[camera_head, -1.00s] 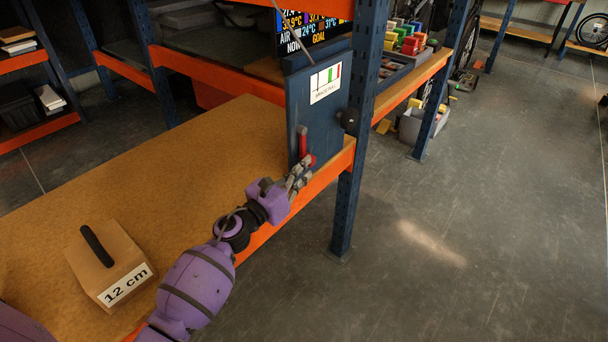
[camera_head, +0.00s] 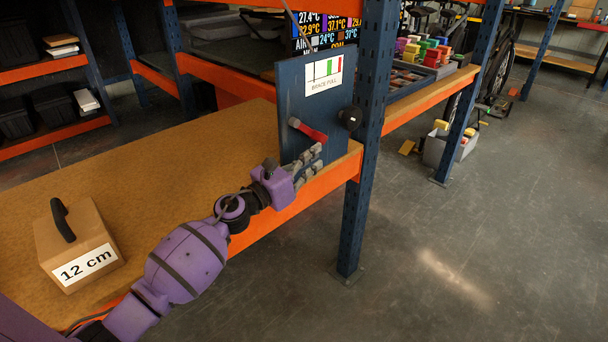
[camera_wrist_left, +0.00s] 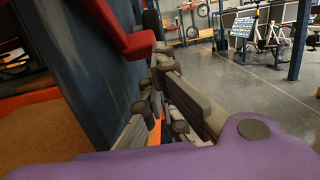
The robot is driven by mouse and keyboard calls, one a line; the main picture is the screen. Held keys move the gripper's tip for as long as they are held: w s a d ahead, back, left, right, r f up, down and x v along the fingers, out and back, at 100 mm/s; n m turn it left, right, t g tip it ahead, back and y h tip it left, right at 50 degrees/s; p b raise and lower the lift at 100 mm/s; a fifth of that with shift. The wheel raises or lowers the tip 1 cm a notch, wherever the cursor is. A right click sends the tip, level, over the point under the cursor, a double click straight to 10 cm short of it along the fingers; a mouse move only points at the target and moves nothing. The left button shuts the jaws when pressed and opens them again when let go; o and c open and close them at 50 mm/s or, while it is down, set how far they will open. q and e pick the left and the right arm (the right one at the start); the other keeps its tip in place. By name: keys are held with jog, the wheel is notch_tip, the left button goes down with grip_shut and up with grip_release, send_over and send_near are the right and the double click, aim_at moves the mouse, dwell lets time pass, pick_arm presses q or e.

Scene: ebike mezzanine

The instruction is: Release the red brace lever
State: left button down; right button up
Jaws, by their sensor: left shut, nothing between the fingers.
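The red brace lever (camera_head: 310,130) is on the blue panel (camera_head: 290,84) that stands at the bench edge. The lever slants, its upper left end at a grey pivot and its red part running down to the right. My left gripper (camera_head: 312,160) is just below the lever, close to the panel's lower part, shut with nothing in it. In the left wrist view the red lever (camera_wrist_left: 126,28) shows above the fingers (camera_wrist_left: 165,95); whether they touch it I cannot tell. My right gripper is not in view.
A black knob (camera_head: 350,118) sits at the panel's right edge beside a blue rack post (camera_head: 366,200). A cardboard box marked 12 cm (camera_head: 72,243) with a black handle stands on the wooden bench (camera_head: 160,170). Bins of coloured blocks (camera_head: 425,55) are behind.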

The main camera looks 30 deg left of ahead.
pick_arm(q)
jog(key=v, duration=1.1)
jog(key=shift+a, duration=0.25)
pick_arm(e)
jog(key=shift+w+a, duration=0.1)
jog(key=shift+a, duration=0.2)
pick_arm(q)
jog(key=shift+w, duration=0.1)
